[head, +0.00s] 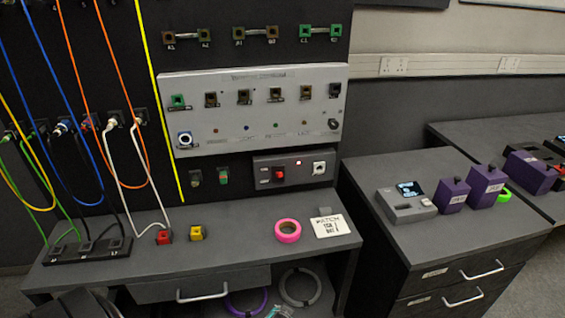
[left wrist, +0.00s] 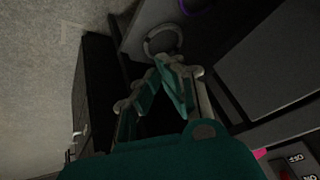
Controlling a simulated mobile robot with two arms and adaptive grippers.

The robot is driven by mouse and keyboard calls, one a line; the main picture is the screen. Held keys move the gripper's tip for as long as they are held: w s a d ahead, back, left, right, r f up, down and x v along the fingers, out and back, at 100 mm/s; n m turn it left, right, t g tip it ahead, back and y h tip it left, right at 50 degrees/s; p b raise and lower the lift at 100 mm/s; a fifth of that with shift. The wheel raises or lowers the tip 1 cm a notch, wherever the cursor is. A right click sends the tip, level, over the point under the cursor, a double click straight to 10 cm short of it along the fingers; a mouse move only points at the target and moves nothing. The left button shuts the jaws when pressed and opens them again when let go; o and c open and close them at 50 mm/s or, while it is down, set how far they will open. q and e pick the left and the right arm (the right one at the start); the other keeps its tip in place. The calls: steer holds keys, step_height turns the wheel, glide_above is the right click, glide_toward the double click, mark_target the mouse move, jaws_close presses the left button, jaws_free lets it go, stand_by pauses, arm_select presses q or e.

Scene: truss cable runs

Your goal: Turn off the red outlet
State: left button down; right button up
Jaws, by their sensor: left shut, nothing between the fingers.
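A grey control box (head: 262,161) is mounted low on the black wall panel, above the desk. It carries a red switch (head: 279,174), a small lit red spot (head: 298,162) and a white round-faced outlet (head: 319,167). The switch position is too small to tell in the head view. In the left wrist view, part of a panel with ON and OFF lettering (left wrist: 296,158) shows upside down at the lower right corner. My left gripper (left wrist: 165,62) is shut and empty, apart from the box. It is not clearly seen in the head view. My right gripper is in neither view.
Cables hang at the left. A grey coil (head: 300,287) lies below the desk. A drawer cabinet (head: 450,250) stands right.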

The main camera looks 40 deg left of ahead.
arm_select(q)
steer(key=w+a+r+n+y, duration=0.1)
steer(key=w+a+r, duration=0.1)
steer(key=r, duration=0.2)
steer(key=w+a+r+n+t+y, duration=0.1)
steer(key=w+a+r, duration=0.1)
steer(key=r, duration=0.3)
steer(key=w+a+r+n+y, duration=0.1)
steer(key=w+a+r, duration=0.1)
steer(key=r, duration=0.3)
steer(key=shift+w+t+p, duration=0.4)
steer(key=shift+w, duration=0.2)
steer(key=w+a+r+n+t+y, duration=0.1)
steer(key=w+a+r+n+y, duration=0.1)
steer(key=w+r, duration=0.4)
steer(key=w+a+r+n+t+y, duration=0.1)
steer(key=w+a+r+n+y, duration=0.2)
steer(key=w+r, duration=0.3)
step_height(320, 180, up, 4)
steer(key=shift+w+a+r+n+t, duration=0.1)
steer(key=shift+w+a+n+t, duration=0.25)
steer(key=shift+a, duration=0.5)
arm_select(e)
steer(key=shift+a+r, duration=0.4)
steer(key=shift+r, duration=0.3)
arm_select(q)
steer(key=shift+w, duration=0.15)
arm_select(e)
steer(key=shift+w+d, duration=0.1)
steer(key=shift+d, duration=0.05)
